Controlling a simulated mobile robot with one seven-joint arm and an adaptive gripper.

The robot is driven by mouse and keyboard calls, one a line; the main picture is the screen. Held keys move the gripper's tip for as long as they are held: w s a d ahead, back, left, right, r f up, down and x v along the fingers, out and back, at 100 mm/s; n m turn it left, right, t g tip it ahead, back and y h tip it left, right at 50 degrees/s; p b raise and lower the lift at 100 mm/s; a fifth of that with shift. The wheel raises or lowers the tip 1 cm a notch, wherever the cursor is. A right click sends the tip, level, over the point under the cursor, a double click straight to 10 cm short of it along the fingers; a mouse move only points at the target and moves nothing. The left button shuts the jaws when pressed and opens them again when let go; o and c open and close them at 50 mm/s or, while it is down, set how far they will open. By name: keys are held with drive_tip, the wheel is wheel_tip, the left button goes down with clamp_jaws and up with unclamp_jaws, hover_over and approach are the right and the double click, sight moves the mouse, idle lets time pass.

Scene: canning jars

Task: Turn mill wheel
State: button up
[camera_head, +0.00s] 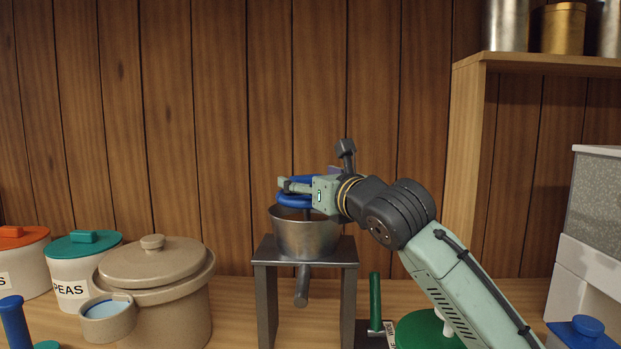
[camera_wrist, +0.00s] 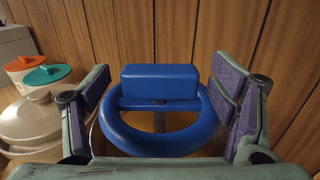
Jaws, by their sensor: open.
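The mill wheel (camera_head: 294,201) is a blue ring above a metal bowl (camera_head: 305,236) on a grey stand (camera_head: 312,262). In the wrist view the wheel (camera_wrist: 160,144) shows as a full ring with a blue block (camera_wrist: 160,82) across its far side and a thin post below. My gripper (camera_head: 287,186) is at the wheel's height, reaching over it from the right. In the wrist view my gripper (camera_wrist: 160,68) is open, with purple-padded fingers on either side of the ring and block. Gaps show beside the block; whether a finger touches the ring I cannot tell.
A large tan lidded crock (camera_head: 155,295) with a small cup (camera_head: 108,318) stands left of the stand, with teal-lidded (camera_head: 82,270) and orange-lidded (camera_head: 22,262) jars beyond. A green-handled item (camera_head: 375,302) is right of the stand. A wooden shelf (camera_head: 540,62) and wall (camera_head: 220,130) stand behind.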

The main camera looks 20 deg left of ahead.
drive_tip(key=c, duration=1.2)
drive_tip(key=shift+o, duration=0.2)
